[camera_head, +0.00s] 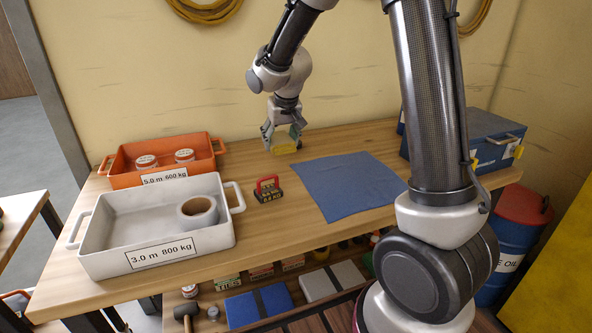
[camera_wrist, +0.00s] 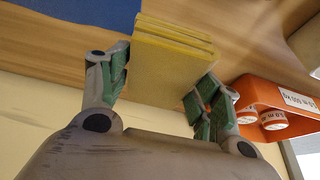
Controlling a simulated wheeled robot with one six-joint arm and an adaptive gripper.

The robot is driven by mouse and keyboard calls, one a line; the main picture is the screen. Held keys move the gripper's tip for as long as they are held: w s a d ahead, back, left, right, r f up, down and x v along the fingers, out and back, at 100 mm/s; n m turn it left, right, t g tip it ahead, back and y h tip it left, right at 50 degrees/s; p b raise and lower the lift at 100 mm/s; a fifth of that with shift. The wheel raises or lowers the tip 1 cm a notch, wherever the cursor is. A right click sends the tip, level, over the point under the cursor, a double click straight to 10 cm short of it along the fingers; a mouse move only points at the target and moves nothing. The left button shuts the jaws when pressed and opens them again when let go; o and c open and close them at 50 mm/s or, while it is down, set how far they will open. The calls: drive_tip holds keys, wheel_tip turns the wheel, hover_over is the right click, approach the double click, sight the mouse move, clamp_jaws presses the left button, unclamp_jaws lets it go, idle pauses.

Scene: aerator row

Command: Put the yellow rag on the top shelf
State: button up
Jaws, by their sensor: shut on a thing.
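The yellow rag (camera_head: 286,149) is a folded, layered block near the back of the wooden tabletop (camera_head: 262,238). It fills much of the wrist view (camera_wrist: 170,62), between the two green-padded fingers. My gripper (camera_head: 283,139) points down and is shut on the rag, with one finger on each side. The rag is close to the tabletop; I cannot tell whether it touches it. Under the tabletop is a shelf level with several items, partly hidden by my arm. No separate shelf shows above the tabletop.
A blue cloth (camera_head: 348,186) lies right of the rag. A white tray (camera_head: 110,262) with a tape roll, an orange tray (camera_head: 218,148) with jars, and a small red-handled weight (camera_head: 268,190) stand left. A blue toolbox (camera_head: 480,133) stands at right. Bare wood lies around the weight.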

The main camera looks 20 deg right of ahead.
hover_over(280, 172)
drive_tip(key=s, duration=0.2)
drive_tip(key=f, duration=0.4)
drive_tip(key=shift+w+f, duration=0.25)
drive_tip(key=shift+f, duration=0.1)
wheel_tip(280, 172, down, 4)
drive_tip(key=shift+d+r, duration=0.15)
drive_tip(key=shift+r, duration=0.1)
drive_tip(key=shift+a+f, duration=0.2)
drive_tip(key=shift+f, duration=0.3)
drive_tip(key=o, duration=0.9)
drive_tip(key=shift+r, duration=0.1)
